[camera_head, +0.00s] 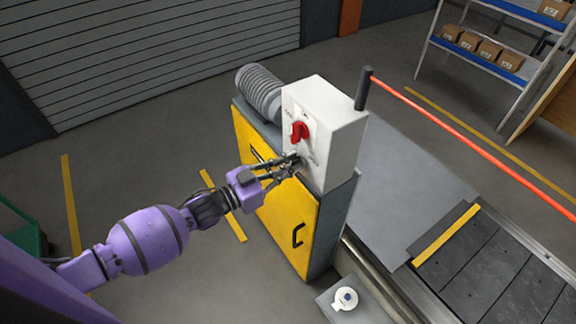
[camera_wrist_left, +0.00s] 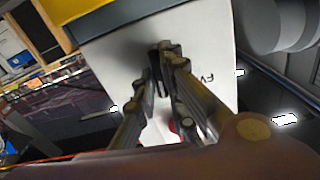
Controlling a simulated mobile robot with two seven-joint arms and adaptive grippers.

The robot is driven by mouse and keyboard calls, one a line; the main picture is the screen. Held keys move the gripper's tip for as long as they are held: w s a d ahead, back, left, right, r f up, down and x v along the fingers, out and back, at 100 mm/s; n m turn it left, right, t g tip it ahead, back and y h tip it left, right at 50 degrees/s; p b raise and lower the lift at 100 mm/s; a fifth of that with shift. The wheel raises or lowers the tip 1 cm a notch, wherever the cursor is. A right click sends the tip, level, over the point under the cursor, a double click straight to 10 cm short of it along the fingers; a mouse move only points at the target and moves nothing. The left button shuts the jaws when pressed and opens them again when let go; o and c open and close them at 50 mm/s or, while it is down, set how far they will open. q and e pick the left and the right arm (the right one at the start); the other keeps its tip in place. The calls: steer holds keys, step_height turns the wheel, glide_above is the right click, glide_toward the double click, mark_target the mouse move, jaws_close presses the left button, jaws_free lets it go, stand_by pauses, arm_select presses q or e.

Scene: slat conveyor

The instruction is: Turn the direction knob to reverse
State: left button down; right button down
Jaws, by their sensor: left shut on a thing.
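A white control box (camera_head: 338,130) stands on a yellow and grey cabinet. A red knob (camera_head: 299,132) is on its front face. My left gripper (camera_head: 296,161) is at the same face, below the red knob, with its fingers closed around a small dark knob that they mostly hide. I cannot read which way this knob points. In the left wrist view the fingertips (camera_wrist_left: 166,52) meet at the white panel (camera_wrist_left: 210,45) over the dark knob, beside partly visible black lettering. A bit of the red knob (camera_wrist_left: 172,126) shows between the fingers. My right gripper is not in view.
The yellow cabinet (camera_head: 272,200) has a dark handle. A dark post with a red-orange bar (camera_head: 470,140) stands behind the box. The slat conveyor (camera_head: 500,270) runs at lower right. A small white round thing (camera_head: 345,298) sits on a grey ledge. Shelves with cartons stand far right.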

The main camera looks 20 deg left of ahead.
arm_select(q)
steer(key=shift+s+d+m, duration=0.1)
steer(key=shift+d+m, duration=0.05)
steer(key=shift+m, duration=3.05)
steer(key=c, duration=1.8)
jaws_free()
steer(key=v, duration=1.2)
